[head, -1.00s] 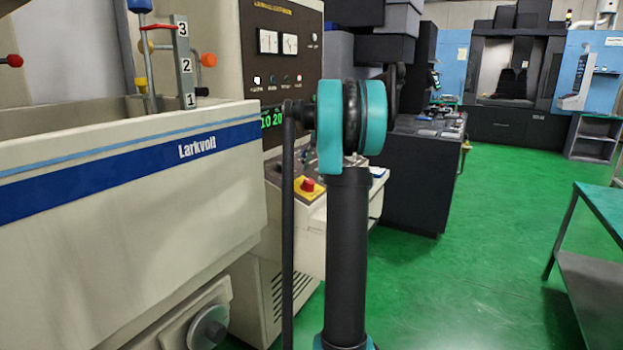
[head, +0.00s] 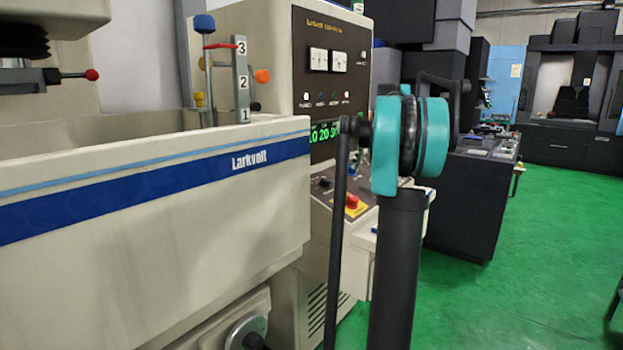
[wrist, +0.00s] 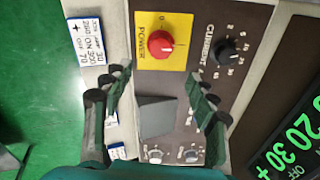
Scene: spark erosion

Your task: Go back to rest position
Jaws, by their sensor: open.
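My gripper (wrist: 162,92) is open and empty in the wrist view, its two dark fingers spread apart. It is over the control panel of the Larkvolt machine, and no object shows between the fingertips. Beyond the fingertips are the red power knob (wrist: 160,44) on a yellow plate and the black current knob (wrist: 225,50). In the head view my arm stands in front of the right part of the machine, with a teal joint at its top. My gripper does not show clearly in that view.
The cream Larkvolt tank (head: 150,215) fills the left side. The control console (head: 325,75) with its green display stands behind my arm. A dark machine (head: 470,205) stands farther back. Green floor (head: 530,265) lies open on the right.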

